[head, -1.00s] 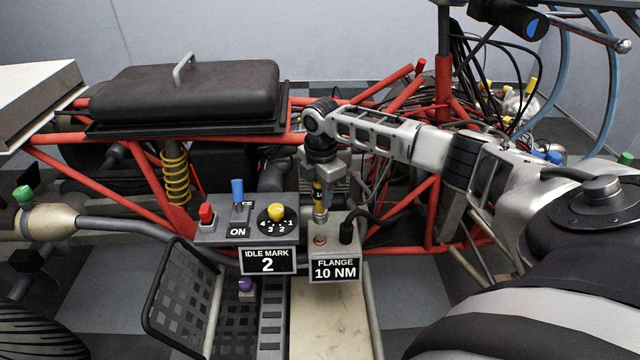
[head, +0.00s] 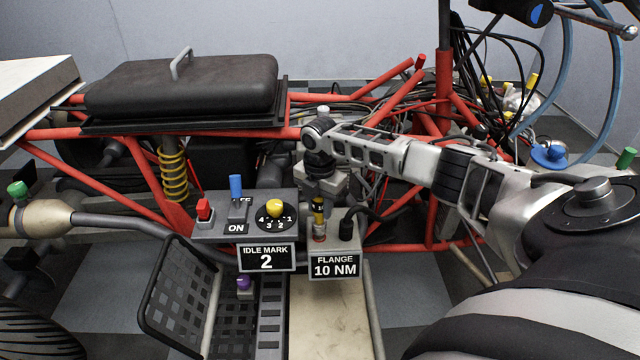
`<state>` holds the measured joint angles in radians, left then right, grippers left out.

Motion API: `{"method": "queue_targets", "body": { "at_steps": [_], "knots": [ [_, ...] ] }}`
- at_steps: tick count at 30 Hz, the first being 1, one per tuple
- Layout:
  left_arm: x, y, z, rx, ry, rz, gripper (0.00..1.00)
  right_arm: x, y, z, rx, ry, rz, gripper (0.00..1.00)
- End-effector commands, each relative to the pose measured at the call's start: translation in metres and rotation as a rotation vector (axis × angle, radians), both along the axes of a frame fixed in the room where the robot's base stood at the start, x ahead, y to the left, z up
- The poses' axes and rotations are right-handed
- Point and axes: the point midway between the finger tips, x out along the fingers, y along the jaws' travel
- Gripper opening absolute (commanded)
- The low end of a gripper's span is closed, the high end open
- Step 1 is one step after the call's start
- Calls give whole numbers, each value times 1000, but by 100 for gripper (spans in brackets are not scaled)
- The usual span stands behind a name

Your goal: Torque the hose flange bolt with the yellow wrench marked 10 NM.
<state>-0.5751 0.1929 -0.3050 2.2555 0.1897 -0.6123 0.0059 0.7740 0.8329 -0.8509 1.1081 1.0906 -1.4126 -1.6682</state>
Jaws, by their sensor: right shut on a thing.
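The yellow wrench (head: 318,207) stands roughly upright, with a dark band and a metal lower end. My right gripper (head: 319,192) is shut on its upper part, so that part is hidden. The wrench's lower end is at the top of a grey box beside the sign reading FLANGE 10 NM (head: 334,265). I cannot tell whether it touches the box or sits over a bolt. The hose flange bolt cannot be made out. My left gripper is not in view.
Red frame tubes and a black seat (head: 185,92) lie behind. A black cable (head: 372,212) runs beside the box.

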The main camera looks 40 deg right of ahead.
Motion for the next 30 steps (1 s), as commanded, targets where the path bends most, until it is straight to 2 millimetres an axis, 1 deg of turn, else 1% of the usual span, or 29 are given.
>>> {"method": "queue_targets", "body": {
  "at_steps": [1,4,16,24,30],
  "knots": [
    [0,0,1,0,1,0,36,0,0,1,0,-1,38,2],
    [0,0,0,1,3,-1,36,1,0,0,0,-1,72,2],
    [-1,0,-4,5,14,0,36,1,0,1,0,-1,68,2],
    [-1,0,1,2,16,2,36,1,0,1,-1,-1,67,2],
    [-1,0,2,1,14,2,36,1,0,1,-1,-1,67,2]
  ]
}}
